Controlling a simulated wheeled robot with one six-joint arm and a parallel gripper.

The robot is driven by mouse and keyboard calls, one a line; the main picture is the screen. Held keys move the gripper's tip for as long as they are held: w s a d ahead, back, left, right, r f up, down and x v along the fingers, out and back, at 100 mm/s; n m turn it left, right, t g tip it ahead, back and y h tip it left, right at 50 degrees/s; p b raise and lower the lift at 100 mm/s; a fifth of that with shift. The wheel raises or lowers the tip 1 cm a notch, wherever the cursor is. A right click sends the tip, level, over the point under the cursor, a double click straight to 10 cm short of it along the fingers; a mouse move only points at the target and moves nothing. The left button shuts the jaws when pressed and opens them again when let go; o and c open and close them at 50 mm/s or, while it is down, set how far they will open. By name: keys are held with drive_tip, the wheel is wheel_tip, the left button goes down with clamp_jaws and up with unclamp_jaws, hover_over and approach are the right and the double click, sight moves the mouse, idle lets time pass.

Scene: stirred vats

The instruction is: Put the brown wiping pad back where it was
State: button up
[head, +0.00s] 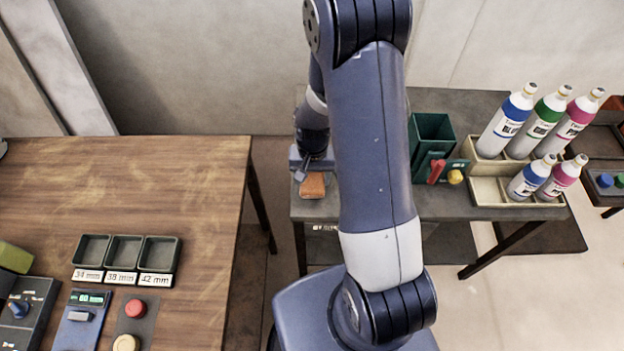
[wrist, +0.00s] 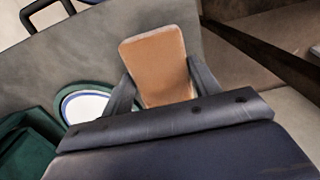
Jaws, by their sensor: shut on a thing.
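The brown wiping pad (wrist: 157,62) is between the two fingers of my gripper (wrist: 152,85) in the wrist view. My gripper is shut on it. In the head view the pad (head: 313,185) hangs below my gripper (head: 311,172), at the left end of the dark grey side table (head: 462,206). I cannot tell whether the pad touches the table top. My arm hides part of the table.
A dark green bin (head: 430,138) stands on the side table, with a red and yellow item in front. Several bottles stand in a beige rack (head: 489,167) to the right. A round green-rimmed white thing (wrist: 86,103) lies near my gripper. A wooden table (head: 150,200) is left, across a gap.

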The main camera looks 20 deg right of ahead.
sight(313, 178)
drive_tip(key=shift+f, duration=0.9)
drive_tip(key=shift+f, duration=0.1)
drive_tip(key=shift+f, duration=0.15)
drive_tip(key=o, duration=1.1)
drive_tip(key=r, duration=1.2)
drive_tip(key=shift+w+d+r, duration=0.1)
drive_tip(key=shift+w+r, duration=0.1)
drive_tip(key=shift+r, duration=0.05)
